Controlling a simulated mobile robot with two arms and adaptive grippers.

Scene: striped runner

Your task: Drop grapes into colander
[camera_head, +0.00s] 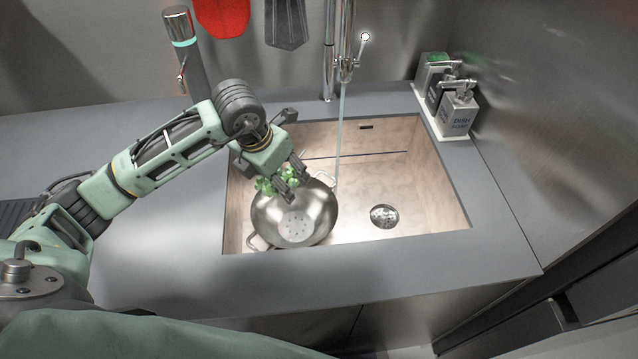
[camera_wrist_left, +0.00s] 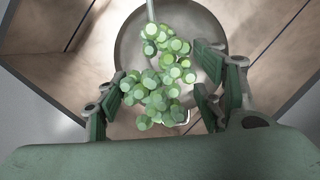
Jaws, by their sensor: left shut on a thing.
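The metal colander (camera_head: 265,218) stands in the left part of the sink. It also shows in the left wrist view (camera_wrist_left: 130,42), beyond the grapes. A bunch of green grapes (camera_head: 266,185) is at the colander's back left rim in the head view. In the left wrist view the grapes (camera_wrist_left: 160,85) lie between the two fingers. My left gripper (camera_head: 294,184) is shut on the grapes, over the back of the colander, and partly hides them. Whether the grapes touch the colander I cannot tell. My right gripper is not in view.
The sink (camera_head: 430,205) has free room to the right of the colander, around the drain (camera_head: 384,216). A thin stream of water (camera_head: 340,130) falls from the faucet (camera_head: 331,60) behind the colander. Soap dispensers (camera_head: 458,115) stand at the back right.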

